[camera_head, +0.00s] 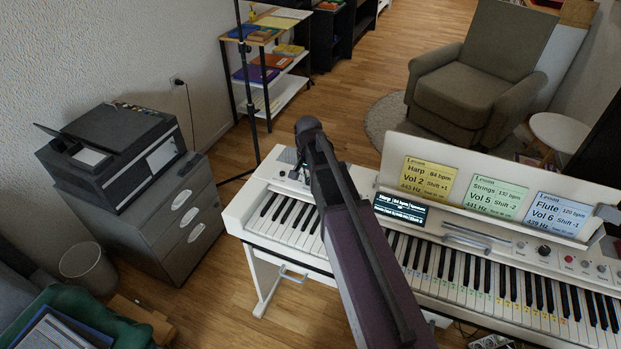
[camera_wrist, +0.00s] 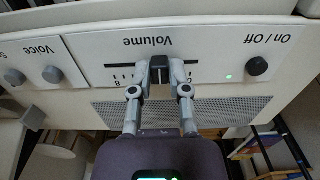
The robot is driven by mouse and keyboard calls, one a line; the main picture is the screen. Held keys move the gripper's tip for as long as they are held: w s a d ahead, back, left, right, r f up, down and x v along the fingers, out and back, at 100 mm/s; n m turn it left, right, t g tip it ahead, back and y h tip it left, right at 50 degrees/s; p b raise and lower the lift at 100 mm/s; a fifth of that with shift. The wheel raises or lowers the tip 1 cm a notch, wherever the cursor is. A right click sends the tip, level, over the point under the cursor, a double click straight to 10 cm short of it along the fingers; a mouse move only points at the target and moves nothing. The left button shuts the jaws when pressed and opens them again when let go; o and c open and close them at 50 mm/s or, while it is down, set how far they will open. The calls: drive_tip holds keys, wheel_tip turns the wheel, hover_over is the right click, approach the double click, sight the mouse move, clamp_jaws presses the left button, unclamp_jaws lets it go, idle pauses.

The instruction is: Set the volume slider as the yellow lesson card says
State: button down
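The yellow lesson card (camera_head: 427,178) stands on the piano's music rest and reads Harp, 84 bpm, Vol 2, 443 Hz, Shift +1. In the wrist view the panel is upside down. The Volume label (camera_wrist: 147,42) sits beside a slot with tick marks (camera_wrist: 118,66); an 8 shows near its left end. The slider cap (camera_wrist: 159,64) is near the middle of the visible slot, between the fingertips of my gripper (camera_wrist: 159,72), which look closed against its sides. In the head view my gripper (camera_head: 308,126) is over the piano's left panel; my arm hides part of it.
The display (camera_head: 400,211) shows Harp and 84 bpm; its lower line is too small to read. Green (camera_head: 494,198) and blue (camera_head: 555,214) cards stand to the right. The On / Off button (camera_wrist: 257,66) and Voice knob (camera_wrist: 52,74) flank the slider. A stand pole (camera_head: 247,90) rises behind.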

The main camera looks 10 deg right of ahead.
drive_tip(key=shift+w+a, duration=0.3)
drive_tip(key=shift+a, duration=0.15)
drive_tip(key=c, duration=0.6)
unclamp_jaws()
